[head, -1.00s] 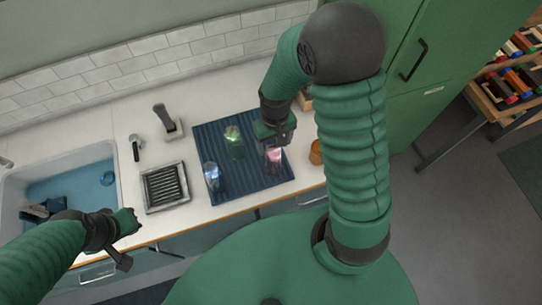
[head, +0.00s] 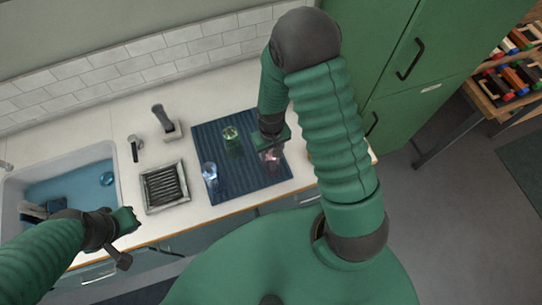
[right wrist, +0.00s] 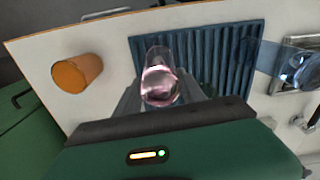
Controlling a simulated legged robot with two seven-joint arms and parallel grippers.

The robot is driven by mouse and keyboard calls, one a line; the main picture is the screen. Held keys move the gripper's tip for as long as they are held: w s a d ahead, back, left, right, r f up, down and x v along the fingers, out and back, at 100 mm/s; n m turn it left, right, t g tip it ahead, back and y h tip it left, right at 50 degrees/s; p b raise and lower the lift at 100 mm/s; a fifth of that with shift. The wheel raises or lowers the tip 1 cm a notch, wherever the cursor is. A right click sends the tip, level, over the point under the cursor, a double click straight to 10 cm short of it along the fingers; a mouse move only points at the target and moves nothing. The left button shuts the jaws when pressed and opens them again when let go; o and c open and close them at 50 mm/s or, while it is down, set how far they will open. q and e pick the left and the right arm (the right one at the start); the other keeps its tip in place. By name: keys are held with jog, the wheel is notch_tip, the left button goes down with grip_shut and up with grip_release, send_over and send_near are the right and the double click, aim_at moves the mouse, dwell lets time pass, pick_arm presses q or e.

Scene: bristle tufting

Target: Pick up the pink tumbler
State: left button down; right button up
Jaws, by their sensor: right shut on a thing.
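The pink tumbler (head: 272,156) is clear pinkish glass at the right side of the blue ribbed mat (head: 240,188). My right gripper (head: 271,148) is over it and partly hides it in the head view. In the right wrist view the pink tumbler (right wrist: 159,82) sits between the fingers of my right gripper (right wrist: 160,98), which is shut on it. I cannot tell whether the tumbler's base touches the mat. My left gripper (head: 127,240) is empty in front of the sink, far from the tumbler; its finger gap is too small to read.
A green tumbler (head: 231,139) and a blue tumbler (head: 210,174) stand on the mat. A dark-slatted rack (head: 165,187) and the sink (head: 60,178) lie left. An orange cup (right wrist: 78,73) stands beside the mat in the right wrist view.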

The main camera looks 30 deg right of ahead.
jog(key=shift+d, duration=0.15)
grip_shut()
